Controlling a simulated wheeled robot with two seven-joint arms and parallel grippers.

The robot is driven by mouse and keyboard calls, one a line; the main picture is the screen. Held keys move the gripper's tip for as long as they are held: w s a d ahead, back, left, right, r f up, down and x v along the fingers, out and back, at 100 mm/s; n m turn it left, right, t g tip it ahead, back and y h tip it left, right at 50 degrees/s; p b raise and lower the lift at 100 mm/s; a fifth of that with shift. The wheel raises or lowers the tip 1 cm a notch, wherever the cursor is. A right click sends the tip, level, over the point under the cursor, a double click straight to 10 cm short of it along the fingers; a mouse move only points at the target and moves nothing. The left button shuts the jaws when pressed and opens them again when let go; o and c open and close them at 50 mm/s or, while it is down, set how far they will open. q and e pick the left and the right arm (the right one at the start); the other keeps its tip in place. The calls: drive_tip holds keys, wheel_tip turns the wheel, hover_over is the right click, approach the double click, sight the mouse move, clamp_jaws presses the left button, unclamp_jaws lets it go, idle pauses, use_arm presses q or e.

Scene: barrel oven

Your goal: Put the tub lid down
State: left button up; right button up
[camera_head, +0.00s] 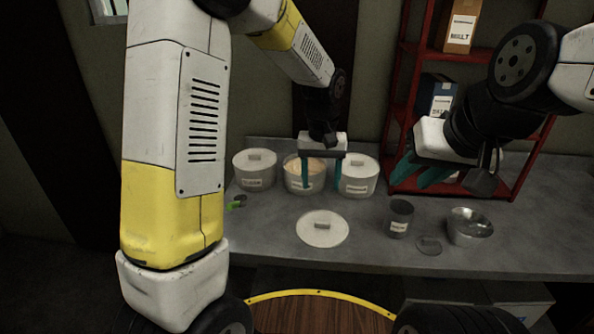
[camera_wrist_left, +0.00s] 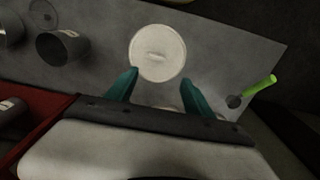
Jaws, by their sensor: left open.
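The round white tub lid (camera_head: 322,228) lies flat on the grey counter, its handle block on top. It also shows in the left wrist view (camera_wrist_left: 158,52), just beyond the fingertips. The open middle tub (camera_head: 305,185), with pale contents, stands behind it. My left gripper (camera_head: 321,187) is open and empty, above the counter near the open tub and behind the lid. Its fingers are apart and clear of the lid in the left wrist view (camera_wrist_left: 160,85). My right gripper (camera_head: 450,180) is at the right in front of the red rack; its fingers are partly hidden.
Lidded tubs stand left (camera_head: 254,182) and right (camera_head: 358,187) of the open one. A dark canister (camera_head: 399,222), a small flat disc (camera_head: 429,245) and a metal bowl (camera_head: 468,232) stand to the right. A green-handled item (camera_head: 237,204) lies left. The red rack (camera_head: 395,130) stands behind.

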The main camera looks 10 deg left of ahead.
use_arm(q)
drive_tip(key=s+a+r+t+h, duration=0.1)
drive_tip(key=s+a+r+t, duration=0.2)
drive_tip(key=s+a+r, duration=0.3)
drive_tip(key=s+a+r+t+h, duration=0.1)
drive_tip(key=s+a+r+t, duration=0.1)
drive_tip(key=s+a+r, duration=0.5)
drive_tip(key=s+r, duration=0.2)
drive_tip(key=s, duration=0.4)
drive_tip(key=shift+m+t, duration=0.3)
drive_tip(key=shift+t, duration=0.1)
